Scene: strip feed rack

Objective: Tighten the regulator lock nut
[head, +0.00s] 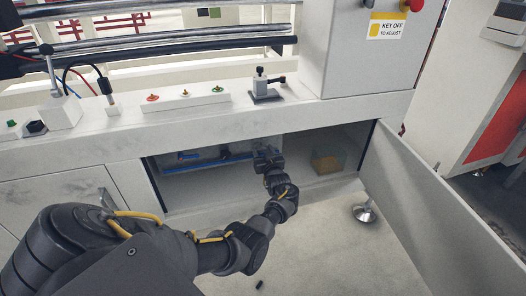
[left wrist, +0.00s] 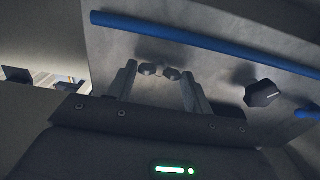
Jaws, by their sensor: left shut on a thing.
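My left gripper (head: 268,160) reaches into the open cabinet under the machine. In the left wrist view its two fingers (left wrist: 158,72) stand on either side of a small grey lobed piece, shaped like a wing nut, which looks like the lock nut (left wrist: 159,70). The gripper is shut on it, in front of a grey panel. The nut is too small and hidden by the gripper to make out in the head view. A dark faceted knob (left wrist: 262,93) sits to the right of the fingers. My right gripper is not in view.
A blue tube (left wrist: 200,40) runs across the panel above the fingers. The cabinet door (head: 440,215) stands open on the right. The floor in front is mostly clear.

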